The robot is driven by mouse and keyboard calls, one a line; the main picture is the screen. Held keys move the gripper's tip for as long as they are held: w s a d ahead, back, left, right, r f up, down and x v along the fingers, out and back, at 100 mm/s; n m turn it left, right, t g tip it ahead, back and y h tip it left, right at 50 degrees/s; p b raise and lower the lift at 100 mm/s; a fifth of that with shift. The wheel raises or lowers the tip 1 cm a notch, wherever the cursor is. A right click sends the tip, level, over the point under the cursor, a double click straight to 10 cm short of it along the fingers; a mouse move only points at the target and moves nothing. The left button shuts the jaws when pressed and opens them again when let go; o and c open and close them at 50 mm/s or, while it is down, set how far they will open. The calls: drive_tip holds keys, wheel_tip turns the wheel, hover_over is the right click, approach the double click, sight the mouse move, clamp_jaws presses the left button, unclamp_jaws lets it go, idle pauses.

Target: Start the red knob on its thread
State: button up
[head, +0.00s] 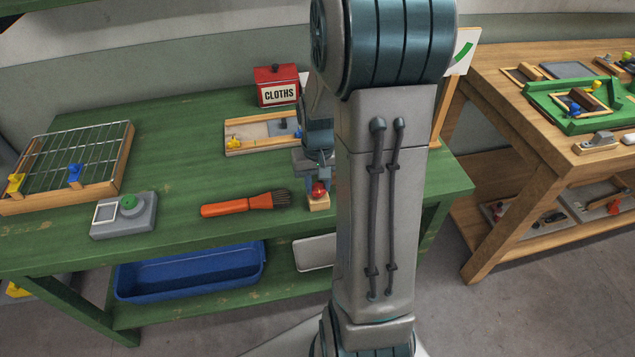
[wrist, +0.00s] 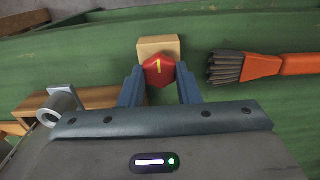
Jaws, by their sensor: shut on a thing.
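The red knob (wrist: 159,72) has a yellow mark on its top and sits between the two fingers of my gripper (wrist: 160,86) in the wrist view. My gripper is shut on it. A small light wooden block (wrist: 158,46) lies right at the knob, on the green bench. In the head view the knob (head: 319,188) shows just above the block (head: 318,204), under my gripper (head: 318,180). The thread itself is hidden, and I cannot tell whether the knob touches it.
An orange-handled brush (head: 245,203) lies left of the block. A wooden tray (head: 240,147) and a red CLOTHS box (head: 277,86) stand behind. A grey device with a green knob (head: 125,214) and a wire rack (head: 75,160) are farther left. Bench between is clear.

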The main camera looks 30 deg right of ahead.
sight(318, 188)
drive_tip(key=shift+r+p, duration=1.95)
drive_tip(key=shift+r, duration=0.75)
